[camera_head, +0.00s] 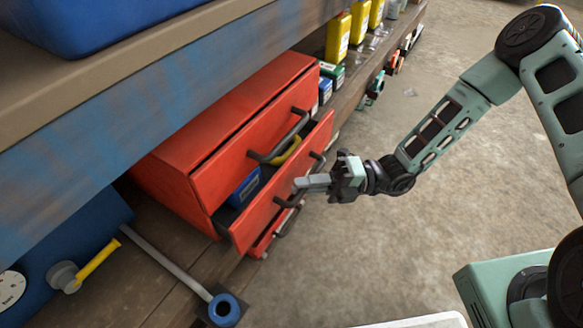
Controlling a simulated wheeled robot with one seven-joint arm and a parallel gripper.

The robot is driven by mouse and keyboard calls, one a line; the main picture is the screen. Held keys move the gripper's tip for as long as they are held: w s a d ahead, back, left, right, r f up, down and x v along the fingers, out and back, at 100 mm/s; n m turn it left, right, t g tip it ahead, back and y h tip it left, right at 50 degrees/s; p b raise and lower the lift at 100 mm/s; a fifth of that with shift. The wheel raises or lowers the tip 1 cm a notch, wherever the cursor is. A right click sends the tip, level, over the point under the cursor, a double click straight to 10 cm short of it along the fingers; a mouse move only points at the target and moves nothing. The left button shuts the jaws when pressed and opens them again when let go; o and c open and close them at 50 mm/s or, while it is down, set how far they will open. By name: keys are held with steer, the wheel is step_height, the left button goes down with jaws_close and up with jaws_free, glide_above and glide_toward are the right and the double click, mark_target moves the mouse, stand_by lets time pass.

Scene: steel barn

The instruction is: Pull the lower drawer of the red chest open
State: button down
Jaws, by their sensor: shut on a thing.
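The red chest (223,112) stands on a wooden shelf, its drawer fronts facing right. Its top drawer (222,172) looks closed and has a dark bar handle (276,156). Below it a drawer (252,222) stands partly open. A blue box (244,188) and a yellow curved thing (287,151) show inside. My gripper (300,184) is at the outer side of this open drawer, shut on its dark handle (289,202); my fingers hide part of the grip. Another red front with a dark handle (286,223) shows lower down, largely hidden.
A shelf board (165,62) with a blue bin (85,22) runs above the chest. Yellow bottles (338,38) and small boxes stand behind it. The concrete floor (390,235) to the right is clear.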

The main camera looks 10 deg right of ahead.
steer(key=s+d+p, duration=0.6)
steer(key=s+d, duration=0.5)
steer(key=d, duration=0.3)
steer(key=shift+p, duration=0.3)
steer(key=c, duration=1.5)
jaws_free()
steer(key=shift+w, duration=0.1)
steer(key=shift+o, duration=0.2)
steer(key=shift+d, duration=0.1)
steer(key=w+d+f+p, duration=0.1)
steer(key=w+d+f, duration=0.1)
steer(key=d, duration=1.5)
steer(key=shift+f, duration=0.25)
steer(key=shift+w, duration=0.1)
